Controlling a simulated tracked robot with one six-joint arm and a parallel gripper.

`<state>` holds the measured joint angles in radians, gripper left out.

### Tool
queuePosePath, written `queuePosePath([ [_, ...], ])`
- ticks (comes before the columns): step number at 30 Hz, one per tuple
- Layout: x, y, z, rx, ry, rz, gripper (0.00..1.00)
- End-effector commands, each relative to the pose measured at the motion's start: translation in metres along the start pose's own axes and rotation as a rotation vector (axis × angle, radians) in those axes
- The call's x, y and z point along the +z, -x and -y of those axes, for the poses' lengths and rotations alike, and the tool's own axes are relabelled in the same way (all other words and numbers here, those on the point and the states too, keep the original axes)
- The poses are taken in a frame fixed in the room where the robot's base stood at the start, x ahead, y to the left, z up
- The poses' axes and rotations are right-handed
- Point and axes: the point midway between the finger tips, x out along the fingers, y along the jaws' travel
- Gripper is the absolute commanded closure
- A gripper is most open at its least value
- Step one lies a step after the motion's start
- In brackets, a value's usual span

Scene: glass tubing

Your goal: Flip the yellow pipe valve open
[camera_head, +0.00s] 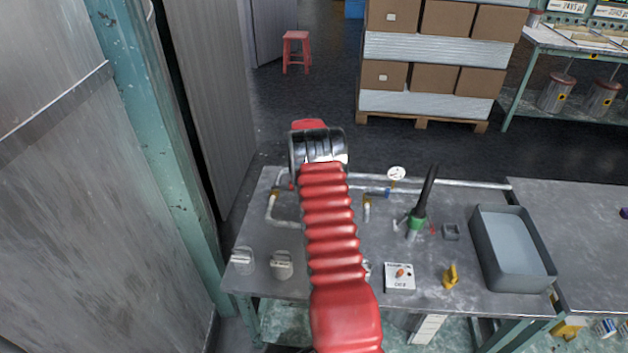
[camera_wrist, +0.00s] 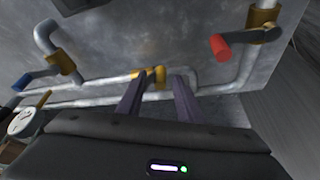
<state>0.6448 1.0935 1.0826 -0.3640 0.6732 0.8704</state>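In the wrist view, the yellow pipe valve (camera_wrist: 150,74) sits on a grey pipe fixed to the metal table. Its yellow part lies across the gap between my fingertips, just beyond them. I cannot tell whether they touch. My gripper (camera_wrist: 158,84) is open, with its two dark fingers apart and nothing held between them. In the head view my red arm hides the gripper and the yellow valve.
A red-handled valve (camera_wrist: 219,45) is on the right and a blue-handled valve (camera_wrist: 22,82) on the left, beside a round gauge (camera_wrist: 24,120). The head view shows a grey tray (camera_head: 484,262), a green-and-black tool (camera_head: 418,212) and a switch box (camera_head: 399,277) on the table.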

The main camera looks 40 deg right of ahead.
Motion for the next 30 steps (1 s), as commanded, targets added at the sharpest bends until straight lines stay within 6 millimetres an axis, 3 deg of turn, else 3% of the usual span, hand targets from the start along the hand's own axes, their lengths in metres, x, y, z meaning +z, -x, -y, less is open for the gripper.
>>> queuePosePath([
  [6, 0.0001, -0.0138, -0.0002, 0.000, -0.001, 0.000, 0.67],
  [15, -0.0001, -0.0146, -0.0001, 0.000, -0.001, 0.000, 0.67],
  [29, 0.0006, -0.0145, 0.0010, -0.002, 0.000, 0.000, 0.99],
  [30, 0.0073, -0.0106, 0.0039, -0.002, 0.003, 0.000, 1.00],
])
